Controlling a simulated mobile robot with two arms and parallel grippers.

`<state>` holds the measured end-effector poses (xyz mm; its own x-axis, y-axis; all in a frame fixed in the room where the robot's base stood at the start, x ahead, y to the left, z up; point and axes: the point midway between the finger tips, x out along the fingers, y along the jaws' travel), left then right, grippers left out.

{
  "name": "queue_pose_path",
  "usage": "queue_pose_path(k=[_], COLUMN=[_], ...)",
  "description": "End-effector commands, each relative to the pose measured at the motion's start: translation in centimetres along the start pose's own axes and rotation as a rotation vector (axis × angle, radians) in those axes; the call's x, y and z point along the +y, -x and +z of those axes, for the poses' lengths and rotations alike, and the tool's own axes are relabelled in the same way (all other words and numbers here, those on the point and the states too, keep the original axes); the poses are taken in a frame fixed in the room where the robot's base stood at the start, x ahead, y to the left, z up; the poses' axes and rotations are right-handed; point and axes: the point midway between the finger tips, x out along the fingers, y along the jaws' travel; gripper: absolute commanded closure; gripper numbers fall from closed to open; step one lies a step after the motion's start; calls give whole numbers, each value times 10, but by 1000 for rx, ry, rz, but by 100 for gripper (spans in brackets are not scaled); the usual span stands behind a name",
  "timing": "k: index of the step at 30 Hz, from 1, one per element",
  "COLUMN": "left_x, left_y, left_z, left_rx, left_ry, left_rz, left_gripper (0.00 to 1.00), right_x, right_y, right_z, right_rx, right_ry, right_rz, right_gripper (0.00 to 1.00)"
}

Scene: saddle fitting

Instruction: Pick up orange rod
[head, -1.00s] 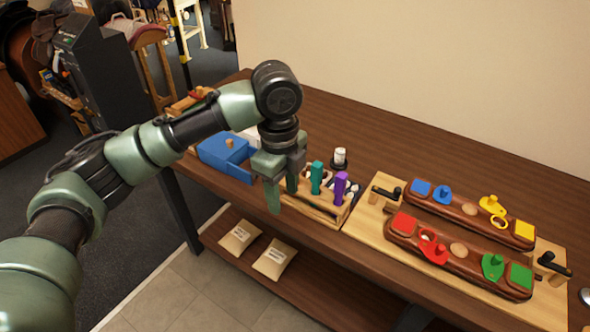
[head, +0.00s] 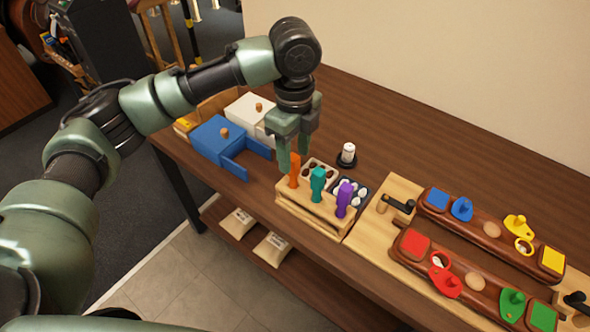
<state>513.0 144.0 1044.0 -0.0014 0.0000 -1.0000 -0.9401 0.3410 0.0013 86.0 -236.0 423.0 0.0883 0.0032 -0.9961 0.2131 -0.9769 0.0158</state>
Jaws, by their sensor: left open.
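The orange rod (head: 294,170) stands upright at the left end of a wooden holder (head: 309,213). A teal rod (head: 317,184) and a purple rod (head: 344,198) stand in the same holder to its right. My left gripper (head: 291,163) is open, pointing down over the left end of the holder, with its fingers close to the top of the orange rod. I cannot tell whether a finger touches the rod. My right gripper is out of view.
A blue box (head: 215,141) with an open drawer and a white box (head: 245,112) stand left of the holder. To the right, a wooden board (head: 380,240) carries two brown bars with coloured pieces. The table behind is clear.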

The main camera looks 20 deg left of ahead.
Motion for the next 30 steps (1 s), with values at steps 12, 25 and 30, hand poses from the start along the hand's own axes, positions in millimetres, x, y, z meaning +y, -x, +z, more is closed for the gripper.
queue_pose_path(k=[12,25,30], left_x=[-4,-4,-4], left_y=[-53,-59,-59], left_z=[6,6,6], left_rx=[0,-1,-1], left_ry=[-1,-1,-1], left_rz=[1,0,-1], left_gripper=[53,89,100], right_x=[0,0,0], right_y=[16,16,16], right_z=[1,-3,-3], right_rx=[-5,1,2], right_ry=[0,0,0], right_rz=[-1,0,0], right_gripper=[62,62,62])
